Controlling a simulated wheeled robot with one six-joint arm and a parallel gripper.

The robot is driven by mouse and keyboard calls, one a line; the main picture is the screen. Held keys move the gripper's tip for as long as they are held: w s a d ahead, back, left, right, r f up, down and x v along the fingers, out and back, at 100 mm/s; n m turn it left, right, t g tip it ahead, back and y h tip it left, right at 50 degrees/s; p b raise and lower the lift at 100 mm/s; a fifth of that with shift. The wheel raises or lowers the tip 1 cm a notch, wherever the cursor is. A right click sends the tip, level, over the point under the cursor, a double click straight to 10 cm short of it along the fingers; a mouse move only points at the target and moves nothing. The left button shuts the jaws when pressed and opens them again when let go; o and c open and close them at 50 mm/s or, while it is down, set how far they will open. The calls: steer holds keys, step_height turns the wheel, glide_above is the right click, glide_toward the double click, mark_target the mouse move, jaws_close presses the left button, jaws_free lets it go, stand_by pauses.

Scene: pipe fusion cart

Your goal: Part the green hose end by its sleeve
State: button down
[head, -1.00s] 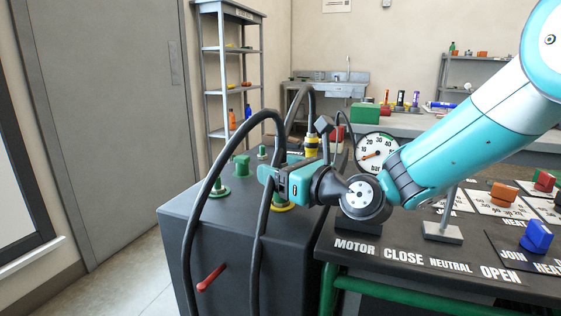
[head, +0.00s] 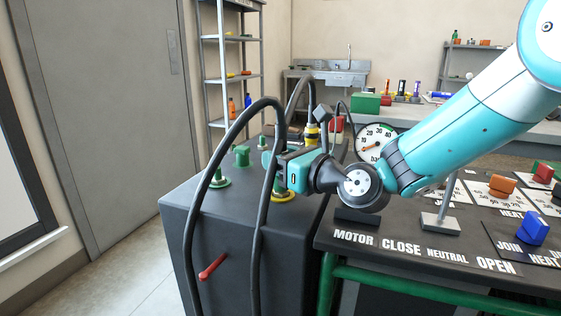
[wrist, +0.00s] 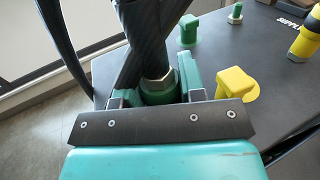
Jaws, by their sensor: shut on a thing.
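My gripper (wrist: 155,98) is shut on the green sleeve (wrist: 158,90) of the hose end in the wrist view, one finger on each side of it. A metal nut and the black hose (wrist: 156,35) rise from the sleeve. In the head view my gripper (head: 280,167) is over the top of the dark cart (head: 225,255), and the arched hose (head: 236,122) comes down behind it.
A second hose with a yellow sleeve (head: 312,133) stands behind my gripper. A green cap (head: 242,156), a green-ringed fitting (head: 219,182) and a yellow cap (wrist: 235,84) are close by. A pressure gauge (head: 373,142) and control panel (head: 400,232) are on the right.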

mark_target(285, 131)
steer(key=shift+r+p, duration=2.75)
steer(key=shift+p, duration=0.2)
steer(key=shift+r, duration=0.1)
step_height(285, 131, up, 9)
steer(key=p, duration=1)
steer(key=shift+p, duration=0.35)
